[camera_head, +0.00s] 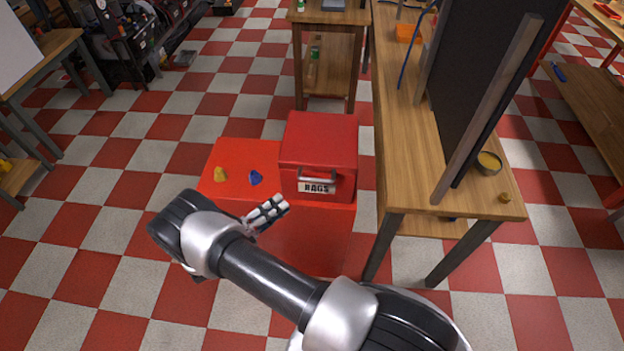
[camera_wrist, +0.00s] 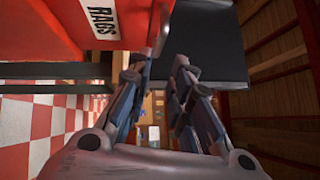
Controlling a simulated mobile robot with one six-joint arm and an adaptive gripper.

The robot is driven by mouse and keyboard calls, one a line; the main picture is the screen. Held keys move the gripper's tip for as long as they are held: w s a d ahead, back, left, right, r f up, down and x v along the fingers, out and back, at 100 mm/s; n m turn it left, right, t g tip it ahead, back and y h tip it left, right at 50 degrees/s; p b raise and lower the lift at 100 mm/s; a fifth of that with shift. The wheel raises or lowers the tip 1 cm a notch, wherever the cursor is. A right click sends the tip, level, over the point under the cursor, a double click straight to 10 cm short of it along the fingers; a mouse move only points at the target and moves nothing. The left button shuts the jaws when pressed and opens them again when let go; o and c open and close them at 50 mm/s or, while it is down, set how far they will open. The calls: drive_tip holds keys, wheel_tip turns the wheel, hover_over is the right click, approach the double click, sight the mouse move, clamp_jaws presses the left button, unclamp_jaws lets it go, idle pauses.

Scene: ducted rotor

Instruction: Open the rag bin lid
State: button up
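The red rag bin (camera_head: 318,143) is a box with a closed-looking lid, a pale handle (camera_head: 318,174) and a RAGS label (camera_head: 317,188) on its front. It stands on a red cabinet. The label also shows at the top left of the wrist view (camera_wrist: 103,18). My gripper (camera_head: 284,203) is in front of the cabinet, to the lower left of the handle. In the wrist view its fingers (camera_wrist: 165,62) are apart with nothing between them. The left fingertip appears close to the bin's red edge; I cannot tell whether they touch.
A yellow rag (camera_head: 220,174) and a blue rag (camera_head: 255,178) lie on the red cabinet top (camera_head: 236,157) left of the bin. A wooden bench (camera_head: 405,150) with a dark upright panel (camera_head: 490,80) stands close on the right. Checkered floor is free to the left.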

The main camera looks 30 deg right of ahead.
sight(314, 179)
drive_tip(key=x, duration=1.3)
drive_tip(key=shift+s+d+b, duration=0.1)
drive_tip(key=shift+d+b, duration=0.05)
drive_tip(key=shift+b, duration=0.15)
drive_tip(key=shift+c, duration=0.2)
clamp_jaws()
